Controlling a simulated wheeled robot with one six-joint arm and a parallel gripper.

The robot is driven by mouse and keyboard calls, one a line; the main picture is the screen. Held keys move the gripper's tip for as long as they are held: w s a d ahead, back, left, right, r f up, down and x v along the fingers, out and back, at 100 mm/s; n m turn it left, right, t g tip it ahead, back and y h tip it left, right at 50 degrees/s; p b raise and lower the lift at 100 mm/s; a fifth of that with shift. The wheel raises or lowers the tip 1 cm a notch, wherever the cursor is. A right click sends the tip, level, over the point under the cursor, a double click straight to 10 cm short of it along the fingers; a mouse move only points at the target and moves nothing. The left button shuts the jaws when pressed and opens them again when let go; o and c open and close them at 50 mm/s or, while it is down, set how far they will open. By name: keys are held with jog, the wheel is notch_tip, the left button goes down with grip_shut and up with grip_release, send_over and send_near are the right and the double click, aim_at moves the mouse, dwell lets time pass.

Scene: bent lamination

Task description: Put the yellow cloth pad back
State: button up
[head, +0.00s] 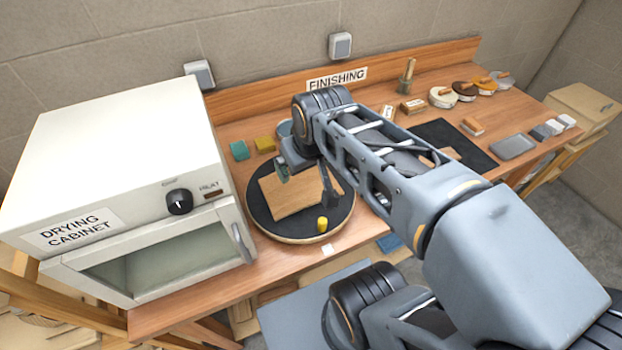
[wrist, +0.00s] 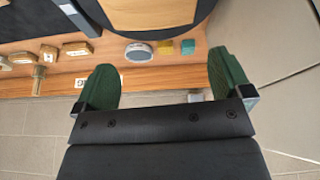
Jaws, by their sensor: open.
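A small yellow pad (head: 265,144) lies at the back of the bench, right of a teal pad (head: 239,150). In the wrist view the yellow pad (wrist: 165,48) sits between the teal pad (wrist: 188,46) and a round tin (wrist: 138,51). My gripper (head: 305,181) is above the dark turntable (head: 262,222) and its wooden panel (head: 290,200). In the wrist view my gripper (wrist: 165,82) is open, its green fingers wide apart with nothing between them. I cannot tell whether the yellow pad is cloth.
A yellow cylinder (head: 322,224) stands on the turntable's front part. The white drying cabinet (head: 130,175) is at left. Round handled pads (head: 464,90), a black mat (head: 438,133) and a grey tray (head: 513,146) are at right. My arm crosses the bench's middle.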

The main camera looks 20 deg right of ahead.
jog(key=shift+s+f+m, duration=0.3)
jog(key=shift+s+f, duration=0.3)
jog(key=shift+s, duration=0.15)
jog(key=shift+s+f+m, duration=0.3)
jog(key=shift+s+f, duration=0.25)
jog(key=shift+s, duration=0.2)
